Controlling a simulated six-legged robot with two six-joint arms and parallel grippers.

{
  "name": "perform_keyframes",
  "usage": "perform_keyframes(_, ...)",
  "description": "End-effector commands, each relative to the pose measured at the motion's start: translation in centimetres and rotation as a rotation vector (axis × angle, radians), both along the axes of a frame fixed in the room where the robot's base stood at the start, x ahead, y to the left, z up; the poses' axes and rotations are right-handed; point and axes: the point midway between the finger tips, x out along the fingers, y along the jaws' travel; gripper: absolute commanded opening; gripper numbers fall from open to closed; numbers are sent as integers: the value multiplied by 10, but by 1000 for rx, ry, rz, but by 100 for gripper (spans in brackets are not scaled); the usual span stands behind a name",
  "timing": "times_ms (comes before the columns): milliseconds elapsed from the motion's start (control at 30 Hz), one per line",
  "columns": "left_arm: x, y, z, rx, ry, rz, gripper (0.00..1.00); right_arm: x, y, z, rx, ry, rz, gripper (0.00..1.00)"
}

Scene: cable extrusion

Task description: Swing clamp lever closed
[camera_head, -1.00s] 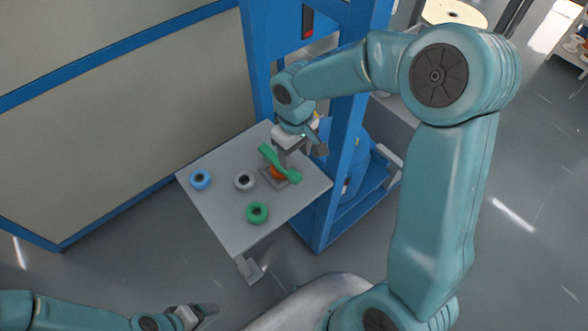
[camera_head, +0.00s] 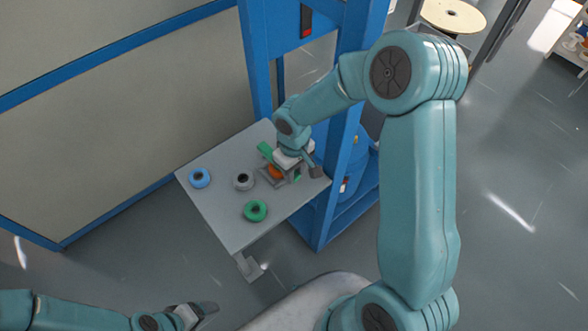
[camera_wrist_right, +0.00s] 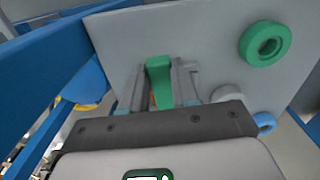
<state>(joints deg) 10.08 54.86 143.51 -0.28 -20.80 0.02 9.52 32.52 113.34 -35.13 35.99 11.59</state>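The green clamp lever (camera_head: 265,150) lies across the small clamp at the back right of the grey table, with an orange part (camera_head: 275,171) beneath it. The lever's far end shows at the upper left, and its middle is hidden behind my right gripper (camera_head: 294,176). In the right wrist view the lever (camera_wrist_right: 159,80) runs between the two fingers of the right gripper (camera_wrist_right: 161,85). A narrow gap shows beside it, with a little orange. The right gripper looks open around the lever. My left gripper (camera_head: 202,312) is at the bottom left, away from the table; its finger state is unclear.
Blue (camera_head: 199,177), grey (camera_head: 243,181) and green (camera_head: 255,211) rings lie on the table (camera_head: 222,225); the green ring (camera_wrist_right: 265,44) also shows in the wrist view. A blue frame post (camera_head: 343,150) stands close to the right arm. Bare tabletop lies around the rings.

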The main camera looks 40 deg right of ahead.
Motion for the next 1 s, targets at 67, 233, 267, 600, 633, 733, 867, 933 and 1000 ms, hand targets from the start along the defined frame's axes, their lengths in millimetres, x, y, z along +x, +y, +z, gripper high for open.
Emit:
perform_keyframes(67,0,0,0,0,0,0,82,0,0,0,0,-1,0,0)
perform_keyframes(233,0,0,-14,0,0,0,82,0,4,-4,-2,-3,-31,0)
perform_keyframes(267,0,0,-17,0,0,0,82,0,6,-4,-1,-4,-41,0)
perform_keyframes(600,0,0,-19,0,0,0,82,-1,10,1,2,0,-81,0)
perform_keyframes(633,0,0,-19,0,0,0,82,-1,10,1,2,0,-81,40)
perform_keyframes(733,0,0,-19,0,0,0,82,-1,10,1,1,0,-80,55)
perform_keyframes(867,0,0,-19,0,0,0,82,-1,10,1,1,0,-78,55)
perform_keyframes(933,0,0,-19,0,0,0,82,-1,10,1,1,0,-77,55)
perform_keyframes(1000,0,0,-19,0,0,0,82,-1,9,2,0,-1,-77,55)
